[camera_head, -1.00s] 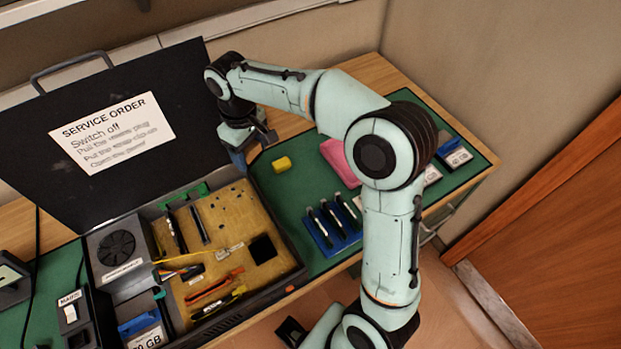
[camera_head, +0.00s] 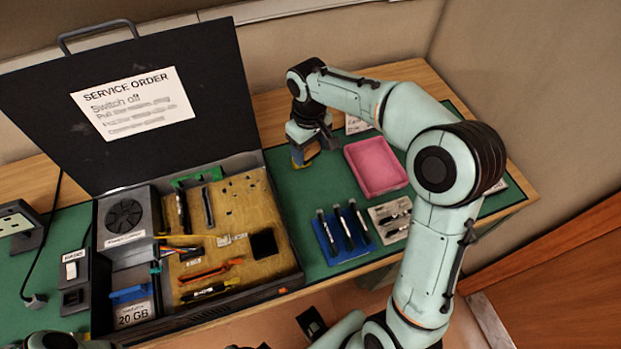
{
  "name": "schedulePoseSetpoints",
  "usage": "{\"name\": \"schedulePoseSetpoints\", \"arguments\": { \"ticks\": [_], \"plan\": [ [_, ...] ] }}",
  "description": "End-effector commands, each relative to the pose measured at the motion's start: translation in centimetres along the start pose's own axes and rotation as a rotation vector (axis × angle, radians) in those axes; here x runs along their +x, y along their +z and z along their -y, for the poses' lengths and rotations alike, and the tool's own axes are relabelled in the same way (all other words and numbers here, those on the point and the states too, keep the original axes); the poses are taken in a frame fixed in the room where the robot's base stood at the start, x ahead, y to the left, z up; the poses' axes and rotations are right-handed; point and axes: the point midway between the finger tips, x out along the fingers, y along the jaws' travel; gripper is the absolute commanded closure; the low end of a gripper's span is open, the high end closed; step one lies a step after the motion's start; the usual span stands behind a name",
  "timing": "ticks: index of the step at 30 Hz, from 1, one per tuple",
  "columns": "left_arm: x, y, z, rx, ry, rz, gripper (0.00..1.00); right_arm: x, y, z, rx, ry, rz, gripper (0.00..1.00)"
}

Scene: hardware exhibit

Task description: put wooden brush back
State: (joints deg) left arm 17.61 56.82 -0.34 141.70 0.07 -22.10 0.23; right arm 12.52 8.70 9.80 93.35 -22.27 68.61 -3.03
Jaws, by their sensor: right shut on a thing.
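My right gripper (camera_head: 303,152) points down at the green mat, left of the pink tray (camera_head: 376,167). It is shut on a small yellow block (camera_head: 298,165), mostly hidden by the fingers. I cannot tell whether this block is the wooden brush, and no other clear brush shows. The block appears to be at mat level; I cannot tell whether it is lifted.
The open black case (camera_head: 272,190) with its circuit board stands left of the gripper, its lid raised behind. A blue holder (camera_head: 335,250) with several dark tools lies in front. A white labelled holder (camera_head: 390,220) lies right of it. Green mat (camera_head: 318,193) is clear around the gripper.

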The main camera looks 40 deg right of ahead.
Motion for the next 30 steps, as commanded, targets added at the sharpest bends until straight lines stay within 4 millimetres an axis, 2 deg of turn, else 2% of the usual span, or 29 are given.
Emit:
{"name": "schedulePoseSetpoints", "arguments": {
  "ticks": [1, 3, 9, 17, 24, 30],
  "plan": [
    [0.4, 0.1, 0.2, -0.001, -0.001, 0.002, 0.43, 1.8, 0.1, 0.0, 0.000, -0.002, 0.007, 0.61],
    [0.6, 0.1, 0.2, -0.001, -0.001, 0.003, 0.43, 3.6, 0.1, 0.0, -0.001, -0.001, 0.005, 0.61],
    [1.0, 0.2, 0.4, -0.001, -0.001, 0.004, 0.43, 7.6, 0.1, 0.0, 0.000, -0.001, 0.003, 0.61],
    [1.1, 0.2, 0.5, -0.001, -0.002, 0.005, 0.43, 9.5, 0.0, 0.0, -0.001, 0.000, 0.002, 0.61],
    [1.5, 0.3, 0.6, -0.002, -0.002, 0.006, 0.43, 12.8, 0.0, 0.0, -0.001, 0.000, 0.001, 0.61],
    [1.4, 0.3, 0.6, -0.002, -0.002, 0.006, 0.43, 12.9, 0.0, 0.0, -0.001, 0.000, -0.001, 0.61]
  ]
}}
